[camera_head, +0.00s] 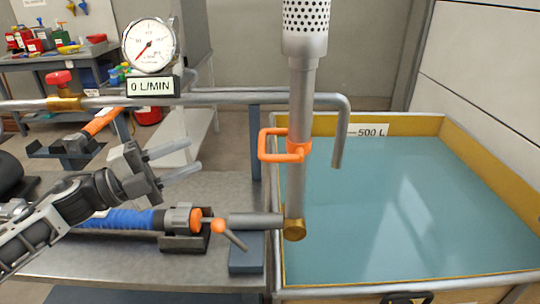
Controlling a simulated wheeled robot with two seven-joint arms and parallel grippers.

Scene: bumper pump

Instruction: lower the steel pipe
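The steel pipe (297,108) stands upright at the near-left edge of the water tank (440,130). Its top has a perforated strainer end (305,14), and its foot meets a brass elbow (295,230). An orange handle (283,146) is clamped around its middle and sticks out to the left. My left gripper (181,161) is open and empty, its two grey fingers pointing right, to the left of the pipe and apart from the handle. My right gripper is not in view.
A horizontal pipe with a bent spout (341,130) passes by the steel pipe. A gauge (150,46) reads near zero above a "0 L/MIN" display (151,86). A blue hose (120,219) with an orange-tipped lever (218,226) lies on the metal bench (130,262).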

